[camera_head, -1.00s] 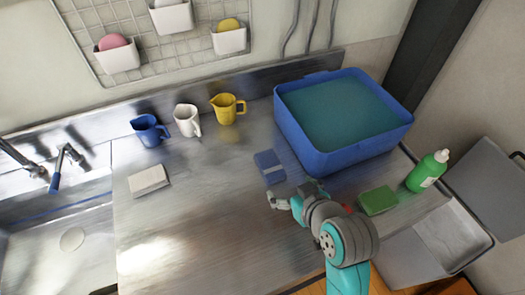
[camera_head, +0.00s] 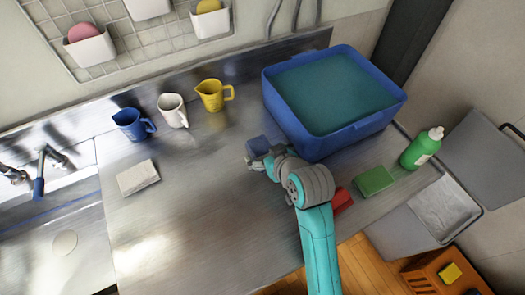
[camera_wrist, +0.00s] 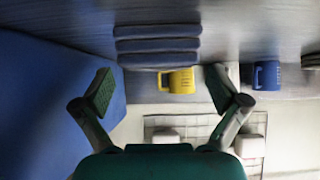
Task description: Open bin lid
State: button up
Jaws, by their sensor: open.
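The grey bin (camera_head: 440,210) stands at the right, beyond the counter's edge. Its grey lid (camera_head: 488,158), with a black handle, is swung up away from the opening, so the inside shows. The blue block (camera_wrist: 157,45) lies ahead of the gap between the fingers. I cannot tell whether it touches them.
A blue water-filled tub (camera_head: 325,143) stands right of my gripper. A green sponge (camera_head: 375,180), red block (camera_head: 342,199) and green bottle (camera_head: 421,149) lie between arm and bin. Blue (camera_head: 133,124), white (camera_head: 172,110) and yellow (camera_head: 212,95) cups stand behind. The left counter is mostly clear.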

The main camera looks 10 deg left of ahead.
aim_at(263, 150)
jog(key=shift+x, duration=1.45)
jog(key=shift+c, duration=0.3)
jog(key=c, duration=1.2)
notch_tip(263, 150, up, 9)
jog(key=shift+r, duration=0.15)
jog(key=shift+c, duration=0.2)
jog(key=shift+r, duration=0.35)
jog(key=shift+d, duration=0.1)
